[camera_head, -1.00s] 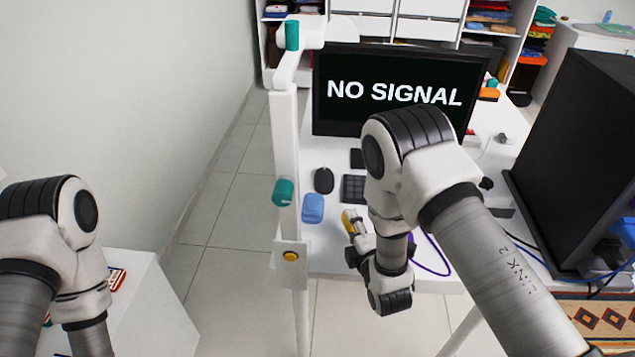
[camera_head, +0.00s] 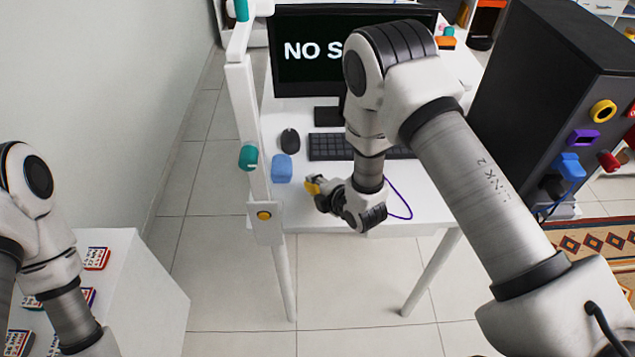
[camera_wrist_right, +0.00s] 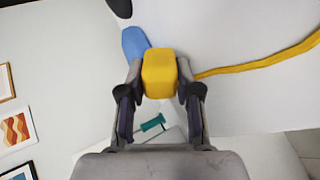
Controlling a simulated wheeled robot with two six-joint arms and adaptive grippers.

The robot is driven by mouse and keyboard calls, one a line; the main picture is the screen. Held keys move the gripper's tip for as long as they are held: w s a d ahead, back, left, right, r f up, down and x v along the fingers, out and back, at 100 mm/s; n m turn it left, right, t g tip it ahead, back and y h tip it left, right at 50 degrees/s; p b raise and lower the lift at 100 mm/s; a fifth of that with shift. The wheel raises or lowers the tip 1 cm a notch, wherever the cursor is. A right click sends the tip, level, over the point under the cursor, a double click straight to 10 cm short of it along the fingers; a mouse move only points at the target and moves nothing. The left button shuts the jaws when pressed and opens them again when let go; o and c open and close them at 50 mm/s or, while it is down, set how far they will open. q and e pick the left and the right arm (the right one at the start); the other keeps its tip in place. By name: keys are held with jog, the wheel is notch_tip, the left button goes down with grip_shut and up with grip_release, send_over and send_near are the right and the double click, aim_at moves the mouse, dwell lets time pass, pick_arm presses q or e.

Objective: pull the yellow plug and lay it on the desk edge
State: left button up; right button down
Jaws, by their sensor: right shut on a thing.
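The yellow plug (camera_head: 312,187) is between the fingers of my right gripper (camera_head: 322,187), over the front of the white desk (camera_head: 425,212). In the right wrist view my right gripper (camera_wrist_right: 160,85) is shut on the yellow plug (camera_wrist_right: 159,73), with a yellow cable (camera_wrist_right: 265,62) running off to the right. I cannot tell whether the plug touches the desk. A yellow-ringed socket (camera_head: 603,111) on the dark computer tower (camera_head: 540,70) is empty. My left arm shows at the lower left, but its gripper is out of view.
A blue block-like object (camera_head: 281,168) lies near the plug, with a mouse (camera_head: 290,141) and keyboard (camera_head: 328,147) behind. A white post (camera_head: 245,120) stands at the desk's left. A purple cable (camera_head: 402,205) loops at the front edge. A white cabinet (camera_head: 140,275) stands lower left.

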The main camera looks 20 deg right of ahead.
jog(key=shift+w+d+f, duration=0.2)
jog(key=shift+w+f, duration=0.15)
jog(key=shift+f, duration=0.1)
jog(key=c, duration=1.1)
grip_release()
jog(key=o, duration=0.4)
jog(key=shift+s+a+r, duration=0.1)
jog(key=shift+s, duration=0.15)
pick_arm(q)
jog(key=shift+w+f, duration=0.15)
jog(key=shift+w, duration=0.1)
pick_arm(e)
jog(key=o, duration=0.3)
jog(key=shift+r, duration=0.1)
pick_arm(q)
notch_tip(320, 180, up, 5)
jog(key=p, duration=0.5)
jog(key=shift+s, duration=0.1)
pick_arm(e)
jog(key=s+r, duration=0.3)
jog(key=r, duration=0.4)
jog(key=shift+d, duration=0.45)
